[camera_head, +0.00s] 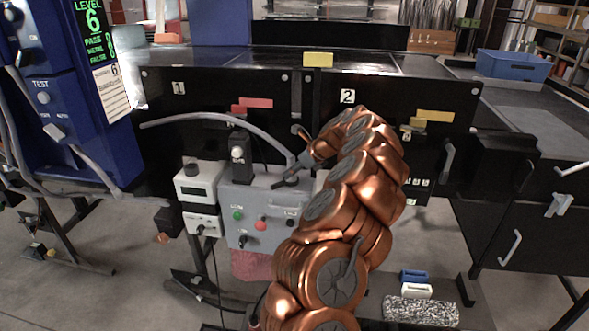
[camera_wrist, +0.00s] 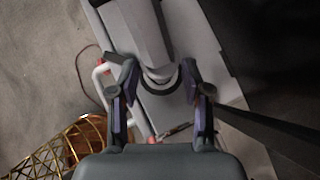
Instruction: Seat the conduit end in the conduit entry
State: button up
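The conduit is a pale grey curved tube (camera_head: 215,116) in the head view. It arches from the upper left down to the top right of the grey control box (camera_head: 240,208). My gripper (camera_head: 291,172) is at the tube's right end, which it partly hides. In the wrist view, a pale grey tube (camera_wrist: 145,32) comes down from the top to a dark curved rim, and my gripper (camera_wrist: 160,78) has one finger on each side of it. Gaps show between fingers and tube, so the gripper looks open. I cannot make out the conduit entry or whether the end is in it.
A black lever box (camera_head: 241,158) stands on the control box, left of my gripper. A meter unit (camera_head: 197,186) adjoins on the left. The black conveyor panel (camera_head: 190,92) is close behind. In the wrist view, a white handle (camera_wrist: 101,75) and a gold mesh (camera_wrist: 65,145) lie left.

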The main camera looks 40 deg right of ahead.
dwell(0.3)
jog(key=v, duration=1.2)
dwell(0.4)
